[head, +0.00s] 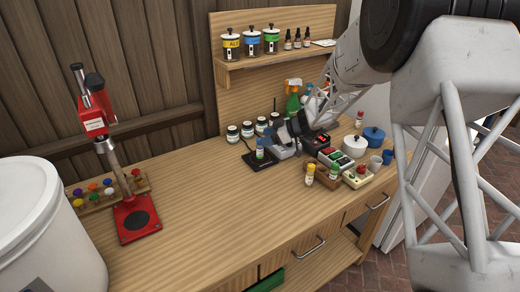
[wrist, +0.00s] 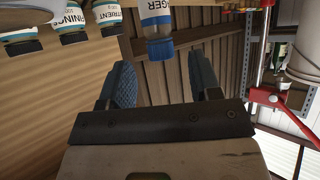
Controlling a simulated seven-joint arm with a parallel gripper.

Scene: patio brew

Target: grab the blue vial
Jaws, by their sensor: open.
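The blue vial, with a blue cap and a pale label, stands upright on a small black scale-like pad (head: 258,162) on the bench; the vial (head: 259,152) shows in the head view. In the wrist view the same vial (wrist: 156,14) appears upside down at the top centre, its label partly cut off by the frame edge. My gripper (wrist: 165,76) is open and empty. The vial lies in line with the gap between its blue-padded fingers, just beyond the tips and not held. In the head view my gripper (head: 278,140) is close to the vial's right side.
Several white-labelled jars (head: 247,130) stand behind the vial; they show at upper left in the wrist view. Right of it are a wooden holder with vials (head: 330,175), a white pot (head: 355,146) and a blue pot (head: 374,136). A red press (head: 137,217) stands left. The bench front is clear.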

